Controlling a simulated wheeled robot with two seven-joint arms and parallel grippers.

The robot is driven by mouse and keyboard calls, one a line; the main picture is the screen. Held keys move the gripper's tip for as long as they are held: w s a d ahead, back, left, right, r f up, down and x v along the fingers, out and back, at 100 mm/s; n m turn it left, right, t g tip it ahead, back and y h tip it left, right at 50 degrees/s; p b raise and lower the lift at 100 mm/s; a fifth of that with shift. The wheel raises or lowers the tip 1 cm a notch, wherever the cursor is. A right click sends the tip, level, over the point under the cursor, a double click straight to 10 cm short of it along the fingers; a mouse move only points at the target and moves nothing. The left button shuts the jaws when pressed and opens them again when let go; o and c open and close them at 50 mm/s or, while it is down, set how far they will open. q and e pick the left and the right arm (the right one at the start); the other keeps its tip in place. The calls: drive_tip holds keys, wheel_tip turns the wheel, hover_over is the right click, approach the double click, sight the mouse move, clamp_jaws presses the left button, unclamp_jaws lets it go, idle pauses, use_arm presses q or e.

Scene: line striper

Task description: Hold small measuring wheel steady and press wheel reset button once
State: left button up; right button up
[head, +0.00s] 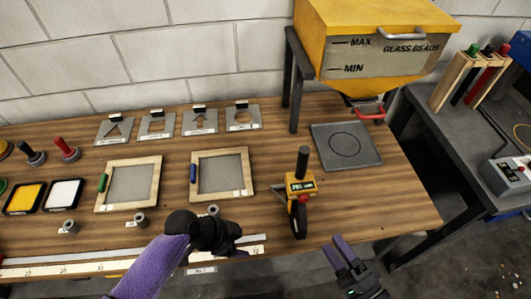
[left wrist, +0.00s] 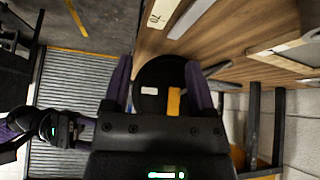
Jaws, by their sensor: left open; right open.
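The small measuring wheel (head: 297,218) stands upright near the table's front edge in the head view. It has a black handle on top, a yellow body with a small lit display and red marking, and a dark wheel below. My right gripper (head: 347,256) is open and empty, right of the wheel, beyond the table's front edge.
A dark square plate (head: 346,146) lies behind the wheel. Framed screens (head: 222,173) and metal stencils (head: 158,124) lie to the left. A yellow glass-bead hopper (head: 375,45) stands at the back right. A long ruler (head: 80,258) runs along the front edge.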

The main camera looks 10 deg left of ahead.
use_arm(q)
drive_tip(key=w+d+r+t+h, duration=0.1)
drive_tip(key=w+d+r+h, duration=0.15)
drive_tip(key=r, duration=0.55)
drive_tip(key=w+d+r+t+h, duration=0.1)
drive_tip(key=w+r, duration=0.2)
drive_tip(key=r, duration=0.4)
drive_tip(key=w+d+r+t+h, duration=0.1)
drive_tip(key=w+d+r+h, duration=0.15)
drive_tip(key=r, duration=0.55)
hover_over(307, 173)
drive_tip(key=f, duration=0.4)
drive_tip(key=shift+s+a+y, duration=0.15)
drive_tip(key=shift+a+y, duration=0.05)
drive_tip(key=shift+y, duration=0.1)
drive_tip(key=shift+d+f, duration=0.1)
drive_tip(key=shift+d, duration=0.1)
drive_tip(key=shift+c, duration=0.2)
clamp_jaws()
